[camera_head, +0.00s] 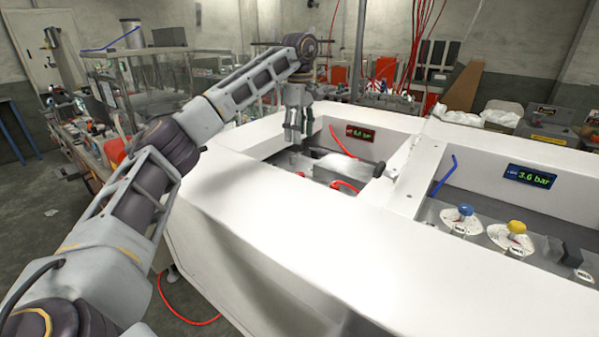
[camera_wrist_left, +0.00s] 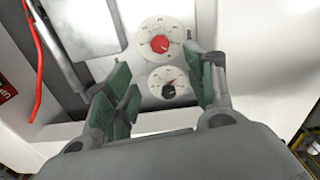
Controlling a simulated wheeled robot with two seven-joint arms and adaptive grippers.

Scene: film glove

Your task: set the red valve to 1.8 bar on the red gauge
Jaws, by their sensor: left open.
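The red valve (camera_wrist_left: 160,43) is a round red knob on a white dial in the left wrist view. A black knob (camera_wrist_left: 168,91) on a smaller white dial sits just below it there. My left gripper (camera_wrist_left: 163,75) is open, with its green-padded fingers spread to either side of the dials; it holds nothing. In the head view my left gripper (camera_head: 293,134) points down over the left bay of the white console. The red gauge (camera_head: 360,132) is a small red display on that bay's back wall; its digits are too small to read surely. The red valve is not discernible in the head view.
The white console (camera_head: 262,237) has raised walls around its bays. A red hose (camera_wrist_left: 37,60) runs left of the dials.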

